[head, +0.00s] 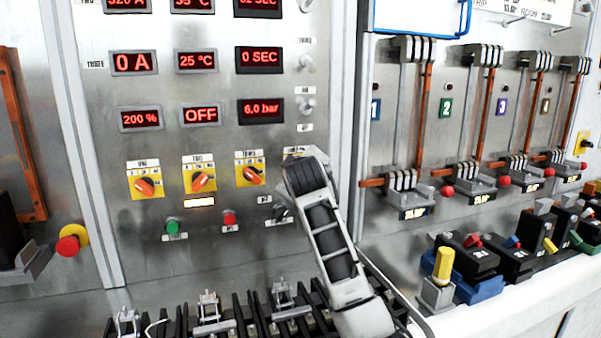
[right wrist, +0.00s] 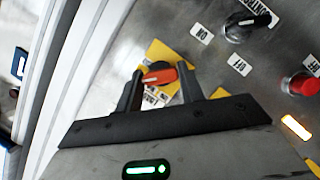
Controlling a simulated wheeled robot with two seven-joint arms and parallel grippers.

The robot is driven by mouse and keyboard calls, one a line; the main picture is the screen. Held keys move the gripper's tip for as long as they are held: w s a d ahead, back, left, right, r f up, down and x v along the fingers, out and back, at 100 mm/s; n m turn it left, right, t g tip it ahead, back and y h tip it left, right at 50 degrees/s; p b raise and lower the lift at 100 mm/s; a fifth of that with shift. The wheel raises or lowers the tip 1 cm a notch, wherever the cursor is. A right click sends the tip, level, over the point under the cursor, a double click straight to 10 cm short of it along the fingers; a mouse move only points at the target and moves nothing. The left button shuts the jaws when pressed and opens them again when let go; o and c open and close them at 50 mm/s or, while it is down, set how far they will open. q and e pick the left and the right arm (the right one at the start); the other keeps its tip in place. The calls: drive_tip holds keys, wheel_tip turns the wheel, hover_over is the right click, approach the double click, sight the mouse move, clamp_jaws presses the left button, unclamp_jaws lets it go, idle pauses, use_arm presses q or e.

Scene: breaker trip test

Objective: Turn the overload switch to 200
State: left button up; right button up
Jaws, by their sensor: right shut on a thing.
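My right gripper (right wrist: 161,88) is shut on the orange knob (right wrist: 162,75) of a rotary switch on a yellow plate (right wrist: 156,53). The knob sits between the two dark fingers in the right wrist view. In the head view my right arm covers most of this fourth switch, leaving only its label strip and plate edge in sight. Three similar orange knobs on yellow plates stand to its left: the first (head: 145,186), second (head: 202,181) and third (head: 252,175). A red display (head: 140,119) reads 200 %. My left gripper is out of view.
Below the switches are a green button (head: 172,226), a red button (head: 229,218) and a black lever switch (right wrist: 248,25). A red emergency button (head: 70,244) is at left. Breakers (head: 408,190) line the right panel. A terminal row (head: 208,310) runs below.

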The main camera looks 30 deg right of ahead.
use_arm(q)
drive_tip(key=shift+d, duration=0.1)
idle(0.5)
use_arm(e)
drive_tip(key=o, duration=1)
use_arm(q)
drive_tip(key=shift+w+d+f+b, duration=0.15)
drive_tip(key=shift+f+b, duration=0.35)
drive_tip(key=shift+b, duration=0.65)
use_arm(e)
drive_tip(key=v, duration=1.6)
